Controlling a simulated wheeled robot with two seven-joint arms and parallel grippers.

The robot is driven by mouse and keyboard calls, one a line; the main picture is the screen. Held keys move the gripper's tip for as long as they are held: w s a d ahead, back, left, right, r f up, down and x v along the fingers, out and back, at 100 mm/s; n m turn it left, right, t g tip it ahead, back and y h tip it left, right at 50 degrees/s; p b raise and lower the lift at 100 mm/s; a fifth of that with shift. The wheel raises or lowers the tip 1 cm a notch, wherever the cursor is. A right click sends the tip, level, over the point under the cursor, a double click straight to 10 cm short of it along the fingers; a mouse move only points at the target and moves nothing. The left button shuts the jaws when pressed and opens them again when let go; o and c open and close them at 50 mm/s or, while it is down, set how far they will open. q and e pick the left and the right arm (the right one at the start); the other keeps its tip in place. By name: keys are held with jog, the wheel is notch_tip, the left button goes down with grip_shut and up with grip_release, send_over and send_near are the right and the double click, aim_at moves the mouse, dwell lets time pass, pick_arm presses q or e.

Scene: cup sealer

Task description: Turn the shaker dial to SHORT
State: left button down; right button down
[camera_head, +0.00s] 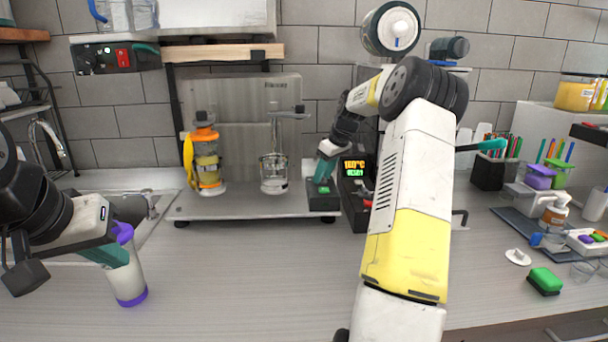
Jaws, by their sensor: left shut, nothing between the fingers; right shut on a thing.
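The shaker machine (255,205) stands against the back wall, with a small dark control box (322,198) with a green-lit mark at its front right corner. My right gripper (323,178) points down onto the top of this box, its teal fingers shut on the shaker dial. The fingers hide the dial, and its setting cannot be read. My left gripper (118,258) is shut and empty at the left, right beside a white bottle with purple ends (131,285); I cannot tell whether they touch.
An orange-topped shaker cup (206,165) and a clear cup (273,172) stand on the machine. A black unit with a lit display (354,169) stands close right of the control box. A green sponge (544,280) lies at right. The front middle counter is clear.

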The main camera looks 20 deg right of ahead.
jog(key=n, duration=0.2)
jog(key=n+g+y, duration=0.1)
jog(key=n, duration=0.1)
jog(key=shift+w+d, duration=0.15)
jog(key=shift+w, duration=0.05)
jog(key=shift+w+d+n+g+y, duration=0.15)
jog(key=shift+n+g, duration=0.25)
jog(key=shift+n, duration=0.65)
jog(key=shift+s+a+n+g+y, duration=0.15)
jog(key=shift+n+g, duration=0.25)
jog(key=shift+n, duration=0.65)
jog(key=shift+w+d, duration=0.1)
jog(key=c, duration=0.9)
grip_release()
jog(key=v, duration=0.7)
jog(key=shift+d+r, duration=0.2)
jog(key=shift+r, duration=0.15)
